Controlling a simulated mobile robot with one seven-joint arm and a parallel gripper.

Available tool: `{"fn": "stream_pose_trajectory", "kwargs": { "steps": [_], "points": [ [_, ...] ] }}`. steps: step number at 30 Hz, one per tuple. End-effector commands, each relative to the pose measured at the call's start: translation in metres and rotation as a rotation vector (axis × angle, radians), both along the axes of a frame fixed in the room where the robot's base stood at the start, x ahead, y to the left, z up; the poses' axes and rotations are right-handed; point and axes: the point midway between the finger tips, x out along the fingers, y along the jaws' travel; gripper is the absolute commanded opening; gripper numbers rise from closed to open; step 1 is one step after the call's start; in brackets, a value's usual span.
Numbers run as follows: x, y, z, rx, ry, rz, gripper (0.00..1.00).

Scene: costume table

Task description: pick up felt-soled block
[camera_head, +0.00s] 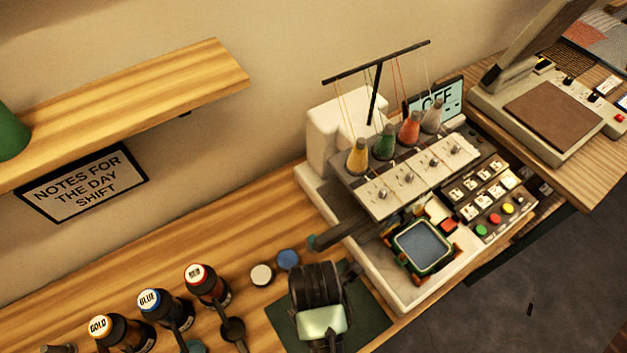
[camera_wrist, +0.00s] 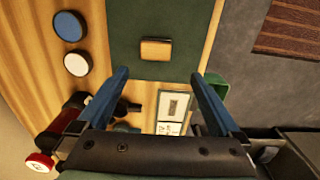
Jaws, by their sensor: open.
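A small tan block with a darker edge (camera_wrist: 156,50), which looks like the felt-soled block, lies on a dark green mat (camera_wrist: 185,22) in the wrist view. My gripper (camera_wrist: 167,74) is open, its two blue fingers wide apart. The block shows beyond the fingertips, between their lines and a little left of centre. Nothing is held. The gap to the block is hard to judge. In the head view my dark arm end covers part of the green mat (camera_head: 366,325), and I cannot make out the block there.
A blue disc (camera_head: 288,258) and a white disc (camera_head: 262,274) lie left of the mat. Bottles labelled gold (camera_head: 103,328), blue (camera_head: 152,302) and red (camera_head: 200,280) stand farther left. A sewing machine (camera_head: 330,135) with thread cones stands to the right. A shelf (camera_head: 130,105) hangs above.

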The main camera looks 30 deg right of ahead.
Motion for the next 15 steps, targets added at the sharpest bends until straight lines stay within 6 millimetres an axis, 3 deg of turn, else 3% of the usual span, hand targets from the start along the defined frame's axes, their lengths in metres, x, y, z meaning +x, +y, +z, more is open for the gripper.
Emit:
{"fn": "stream_pose_trajectory", "kwargs": {
  "steps": [6, 15],
  "points": [
    [0.0, 0.0, -0.042, 0.0, 0.0, -0.001, 1.0],
    [0.003, -0.001, -0.063, -0.002, -0.004, -0.003, 1.0]
  ]
}}
